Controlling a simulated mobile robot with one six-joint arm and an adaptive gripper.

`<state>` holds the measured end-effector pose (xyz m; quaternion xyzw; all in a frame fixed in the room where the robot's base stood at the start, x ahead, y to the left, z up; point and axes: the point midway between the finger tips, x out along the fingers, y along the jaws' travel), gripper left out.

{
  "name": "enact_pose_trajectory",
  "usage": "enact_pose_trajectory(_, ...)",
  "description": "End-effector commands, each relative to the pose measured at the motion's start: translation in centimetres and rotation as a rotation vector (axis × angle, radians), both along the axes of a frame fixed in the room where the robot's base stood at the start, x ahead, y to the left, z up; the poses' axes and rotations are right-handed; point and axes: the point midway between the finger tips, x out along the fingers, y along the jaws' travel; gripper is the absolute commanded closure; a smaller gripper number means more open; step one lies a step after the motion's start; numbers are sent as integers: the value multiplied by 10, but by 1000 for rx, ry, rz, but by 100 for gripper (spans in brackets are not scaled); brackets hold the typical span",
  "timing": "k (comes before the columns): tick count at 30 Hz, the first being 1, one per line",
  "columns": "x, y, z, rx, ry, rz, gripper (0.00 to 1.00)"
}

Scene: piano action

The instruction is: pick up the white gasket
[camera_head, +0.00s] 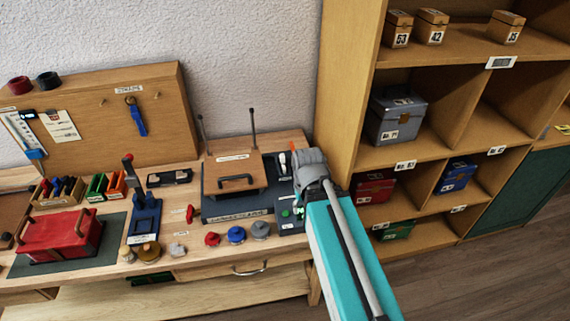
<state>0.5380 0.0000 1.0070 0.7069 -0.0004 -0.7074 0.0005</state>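A small whitish piece (178,250) lies near the front edge of the wooden workbench. It may be the white gasket, but it is too small to make out its shape. My gripper (309,166) is at the right end of the bench, beside a dark machine, well to the right of the whitish piece. My teal arm reaches up from the bottom right. The gripper's fingers are not clear enough to tell whether they are open or shut. My arm hides part of the bench's right end.
The dark machine with a wooden lid (236,174) stands at the back right of the bench. Red, blue and grey knobs (236,235) line the front. A red box (60,238) is at left. Shelves with boxes (394,117) stand right.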

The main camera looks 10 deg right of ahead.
Motion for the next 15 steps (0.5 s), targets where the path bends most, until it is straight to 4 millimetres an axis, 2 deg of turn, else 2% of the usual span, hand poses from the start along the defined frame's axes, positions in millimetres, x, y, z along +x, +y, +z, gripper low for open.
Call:
enact_pose_trajectory(10, 0, 0, 0, 0, 0, 0, 43)
enact_pose_trajectory(12, 1, 0, 0, 0, -1, 0, 34)
enact_pose_trajectory(15, 8, 0, 2, 0, -10, 0, 34)
